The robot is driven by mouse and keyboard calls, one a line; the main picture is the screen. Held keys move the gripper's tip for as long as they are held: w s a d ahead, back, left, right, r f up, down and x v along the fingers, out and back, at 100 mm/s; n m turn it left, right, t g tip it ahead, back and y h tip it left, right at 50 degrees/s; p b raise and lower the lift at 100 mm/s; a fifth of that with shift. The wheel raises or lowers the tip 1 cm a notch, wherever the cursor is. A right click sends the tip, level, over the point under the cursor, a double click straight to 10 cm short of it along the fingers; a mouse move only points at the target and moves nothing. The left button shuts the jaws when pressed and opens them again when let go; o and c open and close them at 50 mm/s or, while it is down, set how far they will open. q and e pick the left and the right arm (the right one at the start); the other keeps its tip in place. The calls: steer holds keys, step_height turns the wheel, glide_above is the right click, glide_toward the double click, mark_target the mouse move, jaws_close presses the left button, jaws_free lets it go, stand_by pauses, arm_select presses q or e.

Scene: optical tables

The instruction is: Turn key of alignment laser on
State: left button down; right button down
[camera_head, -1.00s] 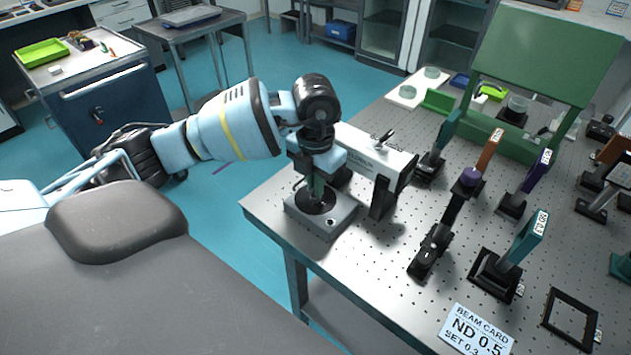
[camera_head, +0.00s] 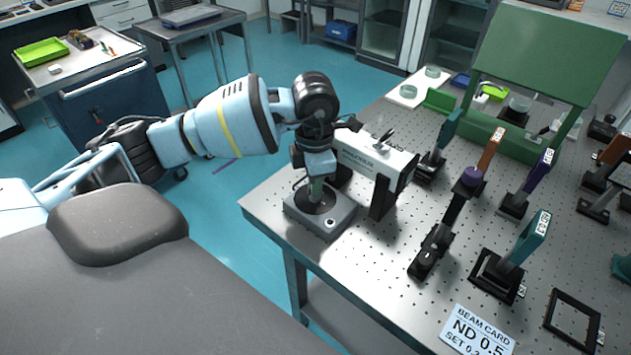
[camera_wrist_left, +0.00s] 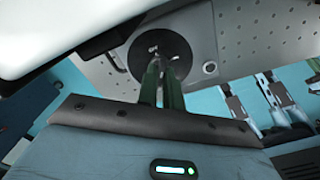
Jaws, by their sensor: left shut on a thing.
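The white laser housing (camera_head: 372,152) stands on black mounts near the left edge of the optical table. Beside it is a grey box (camera_head: 342,214) with a round black dial (camera_head: 318,206) on top. In the left wrist view the dial (camera_wrist_left: 135,52) has small white lettering, and a round silver button (camera_wrist_left: 209,68) sits beside it. My left gripper (camera_head: 316,188) points down over the dial. Its green fingers (camera_wrist_left: 162,82) are close together at the dial's middle, shut on the key, which they hide. The key's angle cannot be read. My right gripper is not in view.
Right of the laser, several optics on posts stand on the perforated table (camera_head: 390,290). A beam card (camera_head: 478,330) lies at the front, and a green panel (camera_head: 545,50) stands behind. The table's left corner (camera_head: 243,205) is near the grey box.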

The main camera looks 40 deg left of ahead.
arm_select(q)
steer(key=m+b, duration=0.1)
steer(key=m, duration=0.7)
steer(key=shift+m+b, duration=0.35)
steer(key=shift+m, duration=0.85)
steer(key=shift+m+b, duration=0.3)
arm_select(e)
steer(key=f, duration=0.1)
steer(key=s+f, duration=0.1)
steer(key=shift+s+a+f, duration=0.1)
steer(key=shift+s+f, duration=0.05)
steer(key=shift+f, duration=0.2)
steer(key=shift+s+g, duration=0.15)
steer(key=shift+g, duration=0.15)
arm_select(q)
steer(key=c, duration=1.6)
jaws_free()
steer(key=shift+o, duration=0.2)
steer(key=shift+r, duration=3.9)
